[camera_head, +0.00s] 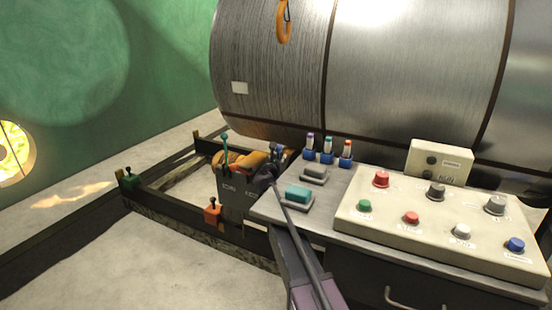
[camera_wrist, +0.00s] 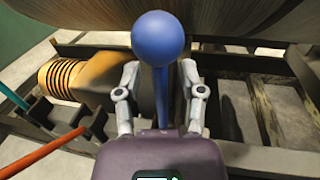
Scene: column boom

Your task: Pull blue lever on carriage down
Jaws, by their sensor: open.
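The blue lever (camera_wrist: 158,38) has a round blue knob on a straight blue shaft and stands up in the middle of the wrist view. My gripper (camera_wrist: 158,72) is open, with one finger on each side of the shaft just below the knob. Small gaps show between the fingers and the shaft. The shaft's lower end is hidden behind my gripper's body. In the head view the carriage (camera_head: 237,200) is a dark box on rails, left of the console. My arm covers part of the lever there.
A teal lever (camera_head: 225,148) stands on the carriage, and an orange-red rod (camera_wrist: 45,148) shows at lower left in the wrist view. An orange motor-like part (camera_wrist: 88,80) lies left of the knob. A large metal drum (camera_head: 400,70) is behind; a button console (camera_head: 430,225) is at right.

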